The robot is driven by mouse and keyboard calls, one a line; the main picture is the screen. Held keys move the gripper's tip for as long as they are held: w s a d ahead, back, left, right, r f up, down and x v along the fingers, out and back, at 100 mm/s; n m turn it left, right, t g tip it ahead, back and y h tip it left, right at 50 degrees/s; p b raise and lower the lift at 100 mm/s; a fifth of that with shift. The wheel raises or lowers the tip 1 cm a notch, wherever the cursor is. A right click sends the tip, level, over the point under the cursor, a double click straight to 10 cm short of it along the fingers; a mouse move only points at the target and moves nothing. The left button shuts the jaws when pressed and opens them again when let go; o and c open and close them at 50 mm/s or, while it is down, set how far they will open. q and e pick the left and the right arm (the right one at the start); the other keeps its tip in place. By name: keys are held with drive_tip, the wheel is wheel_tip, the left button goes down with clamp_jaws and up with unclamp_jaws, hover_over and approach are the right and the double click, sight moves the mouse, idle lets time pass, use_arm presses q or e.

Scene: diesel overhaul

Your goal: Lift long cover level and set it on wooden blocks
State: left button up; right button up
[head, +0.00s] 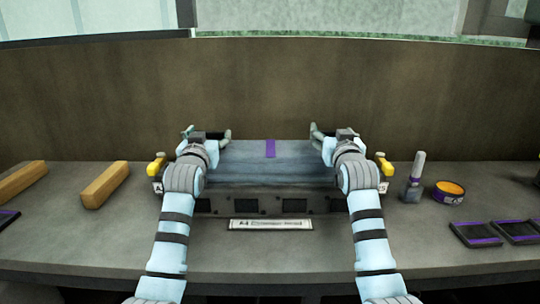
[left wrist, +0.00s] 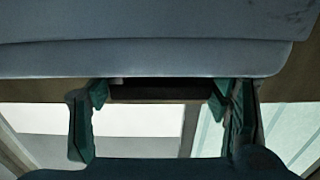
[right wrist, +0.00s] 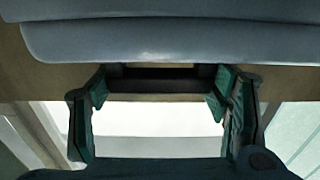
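The long cover (head: 270,165) is blue-grey with a purple stripe across its middle. It lies on a dark block, and looks level. My left gripper (head: 207,134) is at the cover's left end and my right gripper (head: 336,134) at its right end. Both have fingers spread wide with nothing visible between them. The cover's edge fills the top of the left wrist view (left wrist: 150,58) and the right wrist view (right wrist: 160,42). Two wooden blocks, one nearer (head: 105,185) and one further left (head: 22,180), lie apart on the bench at left. My arms hide the cover's ends.
The grey bench (head: 250,260) has a back wall. Yellow parts stand by the block at left (head: 157,166) and right (head: 384,164). At right are a grey-white bottle (head: 414,178), an orange-topped tin (head: 449,192) and dark purple-edged trays (head: 475,234). A label plate (head: 270,224) lies in front.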

use_arm(q)
drive_tip(key=c, duration=1)
use_arm(e)
drive_tip(key=c, duration=1)
